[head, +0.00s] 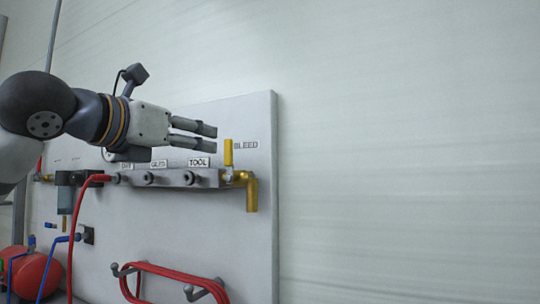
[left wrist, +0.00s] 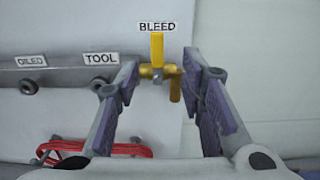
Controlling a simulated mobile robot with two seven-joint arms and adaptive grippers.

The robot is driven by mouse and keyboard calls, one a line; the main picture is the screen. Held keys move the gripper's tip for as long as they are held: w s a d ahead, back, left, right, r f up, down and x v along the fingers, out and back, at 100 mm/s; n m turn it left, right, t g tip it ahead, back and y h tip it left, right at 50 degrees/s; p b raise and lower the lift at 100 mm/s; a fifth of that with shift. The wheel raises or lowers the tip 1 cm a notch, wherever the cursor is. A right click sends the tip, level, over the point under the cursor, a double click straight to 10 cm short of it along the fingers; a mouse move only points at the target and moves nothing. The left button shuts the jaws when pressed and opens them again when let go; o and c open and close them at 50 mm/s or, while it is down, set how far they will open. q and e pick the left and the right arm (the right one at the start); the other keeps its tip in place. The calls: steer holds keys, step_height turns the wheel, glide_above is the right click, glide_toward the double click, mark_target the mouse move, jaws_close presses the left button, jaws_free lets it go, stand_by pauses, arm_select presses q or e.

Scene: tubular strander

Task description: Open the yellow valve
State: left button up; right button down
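The yellow valve handle (head: 228,152) stands upright at the right end of the grey manifold, under the BLEED label. A brass elbow outlet (head: 252,194) hangs down beside it. My left gripper (head: 215,138) comes in from the left, just left of the handle in the head view, with its fingers apart and nothing between them that I can see touching. In the left wrist view, the yellow handle (left wrist: 157,48) shows upright beyond the gap between the open fingers (left wrist: 165,100). My right gripper is in neither view.
The grey manifold (head: 205,180) carries several ports, one with a red hose (head: 73,230). A coiled red hose (head: 170,270) hangs on hooks below. A red tank (head: 32,272) stands at lower left. The wall right of the white panel (head: 262,120) is clear.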

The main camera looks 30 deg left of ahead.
mark_target(227, 145)
arm_select(q)
steer(key=w, duration=0.3)
steer(key=w+a, duration=0.1)
steer(key=w, duration=0.7)
steer(key=shift+a+r, duration=0.15)
steer(key=shift+a, duration=0.15)
jaws_close()
